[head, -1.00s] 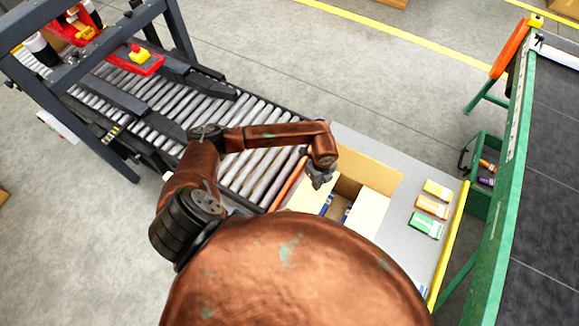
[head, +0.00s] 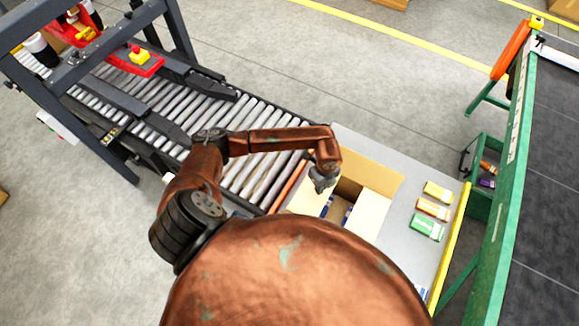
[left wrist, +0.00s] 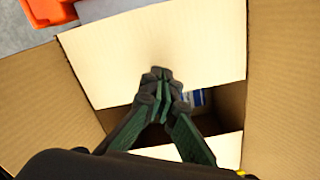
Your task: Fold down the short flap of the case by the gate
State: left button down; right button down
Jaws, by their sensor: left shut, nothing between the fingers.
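The open cardboard case (head: 378,175) sits on the grey table beside the roller conveyor's end. The short flap by the gate (head: 303,201) shows pale; in the left wrist view this flap (left wrist: 140,45) extends inward over part of the opening. I cannot tell whether it lies fully flat. The orange gate (head: 287,187) stands just left of the case. My left gripper (head: 321,186) is shut and empty above this flap; its fingertips (left wrist: 162,74) overlap the flap near its inner edge, contact unclear. My right gripper is not in view.
Brown long flaps (left wrist: 285,80) stand open on both sides of the case. Blue-and-white items (left wrist: 197,97) lie inside. Small coloured cartons (head: 432,208) lie on the table to the right, near a yellow edge rail (head: 449,245). A green-framed conveyor (head: 505,200) stands beyond.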

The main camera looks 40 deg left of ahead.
pick_arm(q)
notch_tip(320, 180, up, 8)
jog(key=p, duration=0.5)
jog(key=shift+r+p, duration=0.2)
jog(key=shift+p, duration=0.2)
